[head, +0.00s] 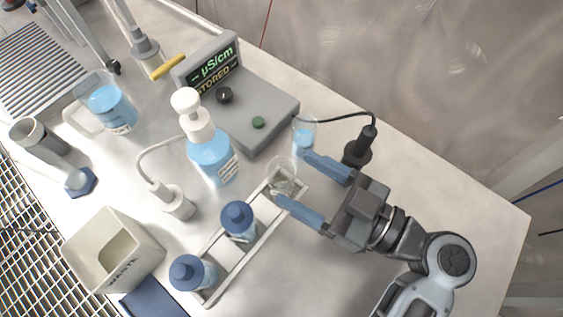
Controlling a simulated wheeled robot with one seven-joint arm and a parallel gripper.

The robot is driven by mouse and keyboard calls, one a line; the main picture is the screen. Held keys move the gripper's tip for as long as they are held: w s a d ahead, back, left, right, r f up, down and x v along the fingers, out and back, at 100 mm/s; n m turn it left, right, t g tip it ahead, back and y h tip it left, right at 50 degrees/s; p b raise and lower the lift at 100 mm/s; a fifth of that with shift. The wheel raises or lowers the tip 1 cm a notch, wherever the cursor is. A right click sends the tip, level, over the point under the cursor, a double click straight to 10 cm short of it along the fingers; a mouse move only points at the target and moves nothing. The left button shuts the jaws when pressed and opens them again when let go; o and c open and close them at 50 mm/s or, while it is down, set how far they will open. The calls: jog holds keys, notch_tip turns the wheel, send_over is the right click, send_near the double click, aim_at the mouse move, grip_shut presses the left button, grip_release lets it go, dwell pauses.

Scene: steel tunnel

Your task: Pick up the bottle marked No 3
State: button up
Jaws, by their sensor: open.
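A white rack (217,283) holds two blue-capped bottles, one at its near end (191,272) and one in the middle (238,221). A clear glass vessel without a cap (281,176) stands at the rack's far end. I cannot read a No 3 mark on any of them. My gripper (292,178) is open, with its blue fingers pointing left. The fingertips lie on either side of the clear vessel in the picture; I cannot tell whether they touch it or at what height they are.
A grey meter (262,112) and a pump bottle (212,160) stand behind the rack. A small beaker of blue liquid (303,138) is close to the upper finger, with a black probe holder (357,154) beyond. A waste bin (112,250) stands left. The bench at right is clear.

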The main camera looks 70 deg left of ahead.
aim_at(293, 176)
jog(key=shift+p+x, duration=0.5)
jog(key=shift+x, duration=1.85)
jog(key=shift+c, duration=0.3)
jog(key=c, duration=1.3)
